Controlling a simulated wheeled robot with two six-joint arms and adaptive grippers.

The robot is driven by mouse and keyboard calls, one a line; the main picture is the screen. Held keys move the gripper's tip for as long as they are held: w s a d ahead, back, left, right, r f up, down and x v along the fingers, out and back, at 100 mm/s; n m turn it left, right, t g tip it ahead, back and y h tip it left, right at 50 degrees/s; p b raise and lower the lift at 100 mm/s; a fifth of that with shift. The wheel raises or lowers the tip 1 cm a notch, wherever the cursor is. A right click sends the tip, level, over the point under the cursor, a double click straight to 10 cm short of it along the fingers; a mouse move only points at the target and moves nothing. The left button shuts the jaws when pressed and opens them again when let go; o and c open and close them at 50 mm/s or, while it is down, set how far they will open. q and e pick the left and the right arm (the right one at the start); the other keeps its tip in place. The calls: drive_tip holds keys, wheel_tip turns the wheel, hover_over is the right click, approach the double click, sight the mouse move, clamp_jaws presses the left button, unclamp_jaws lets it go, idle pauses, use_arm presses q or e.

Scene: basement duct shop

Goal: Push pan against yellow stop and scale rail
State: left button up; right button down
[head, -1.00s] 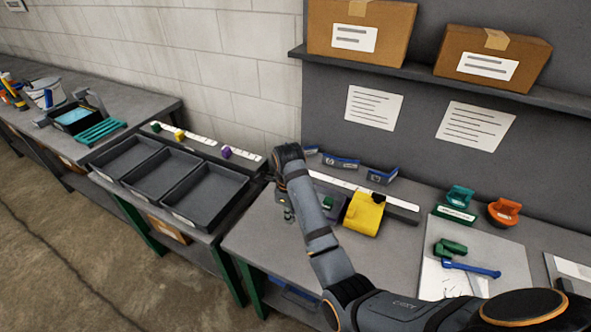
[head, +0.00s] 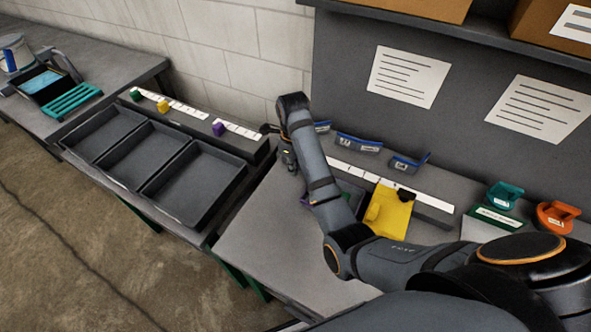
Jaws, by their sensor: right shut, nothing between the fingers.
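The yellow stop (head: 390,212) sits on the bench against the scale rail (head: 432,207), a dark bar with a white marked strip. A small purple bit shows at the forearm's left edge. My right gripper (head: 289,162) points down near the bench's left end, left of the pan and apart from it. It is shut and empty. My left gripper is out of view.
Three joined dark trays (head: 140,160) stand on the left bench before another marked rail (head: 196,115) with coloured blocks. Blue holders (head: 358,143) stand behind the scale rail. Green (head: 504,195) and orange (head: 556,215) tools sit at right. Bare bench lies in front of my gripper.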

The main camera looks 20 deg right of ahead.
wheel_tip(320, 180, down, 4)
drive_tip(key=shift+w+r+b, duration=0.15)
drive_tip(key=shift+b, duration=0.75)
drive_tip(key=shift+f, duration=0.4)
drive_tip(key=shift+s+d+r+p, duration=0.1)
drive_tip(key=shift+s+d+p, duration=0.55)
drive_tip(key=shift+s+p, duration=0.3)
drive_tip(key=shift+s+d, duration=0.6)
drive_tip(key=shift+s, duration=0.1)
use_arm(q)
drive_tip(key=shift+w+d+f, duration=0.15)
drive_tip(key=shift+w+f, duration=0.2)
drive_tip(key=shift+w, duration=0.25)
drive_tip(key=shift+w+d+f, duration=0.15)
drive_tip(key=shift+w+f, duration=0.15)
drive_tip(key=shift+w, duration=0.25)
